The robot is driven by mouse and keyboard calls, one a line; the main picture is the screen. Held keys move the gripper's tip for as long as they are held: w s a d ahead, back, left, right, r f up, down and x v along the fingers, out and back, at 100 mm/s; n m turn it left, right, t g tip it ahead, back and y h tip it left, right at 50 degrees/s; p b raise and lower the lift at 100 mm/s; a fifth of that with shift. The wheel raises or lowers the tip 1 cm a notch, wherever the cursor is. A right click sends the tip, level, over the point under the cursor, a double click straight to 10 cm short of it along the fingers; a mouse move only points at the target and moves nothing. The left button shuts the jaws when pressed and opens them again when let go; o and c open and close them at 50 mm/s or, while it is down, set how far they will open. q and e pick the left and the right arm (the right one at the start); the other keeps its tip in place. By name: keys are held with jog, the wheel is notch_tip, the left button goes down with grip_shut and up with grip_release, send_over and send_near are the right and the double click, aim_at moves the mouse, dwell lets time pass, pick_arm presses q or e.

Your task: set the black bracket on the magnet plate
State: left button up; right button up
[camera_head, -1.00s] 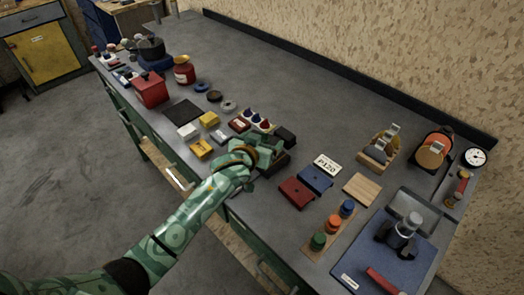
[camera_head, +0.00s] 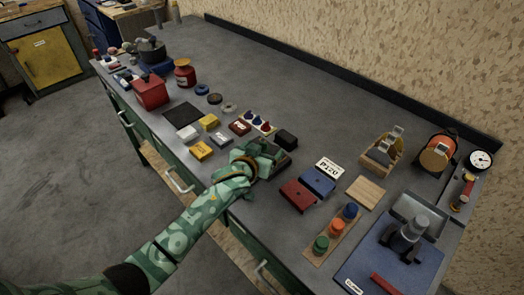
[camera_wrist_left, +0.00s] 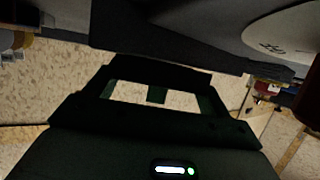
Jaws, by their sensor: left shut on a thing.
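My left gripper (camera_head: 272,157) reaches over the near part of the grey bench, low over its top. It is shut on a dark thing, taken to be the black bracket, mostly hidden by the fingers. A dark flat edge (camera_head: 287,161) shows just beyond the fingertips; I cannot tell whether it is the bracket or the magnet plate under it. A black block (camera_head: 286,139) stands right behind the gripper. In the left wrist view dark gripper parts fill the middle, and the held thing cannot be made out. My right gripper is not in view.
Red (camera_head: 297,195) and blue (camera_head: 318,181) blocks and a P120 card (camera_head: 330,168) lie right of the gripper. A black square sheet (camera_head: 183,112) is farther left. The back middle of the bench is clear.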

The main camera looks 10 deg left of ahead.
pick_arm(q)
jog(key=o, duration=1.1)
jog(key=shift+s+f, duration=0.35)
jog(key=shift+f, duration=0.55)
jog(key=shift+c, duration=0.2)
jog(key=shift+r, duration=0.2)
jog(key=s+r+p, duration=0.2)
jog(key=s, duration=0.1)
jog(key=shift+a+r+p, duration=0.3)
jog(key=shift+r, duration=0.05)
jog(key=p+v, duration=0.1)
jog(key=v, duration=0.2)
jog(key=p+v, duration=0.1)
jog(key=v, duration=0.3)
jog(key=shift+w+r, duration=0.1)
jog(key=shift+r, duration=0.1)
jog(key=shift+s+a+r, duration=0.15)
jog(key=shift+s, duration=0.3)
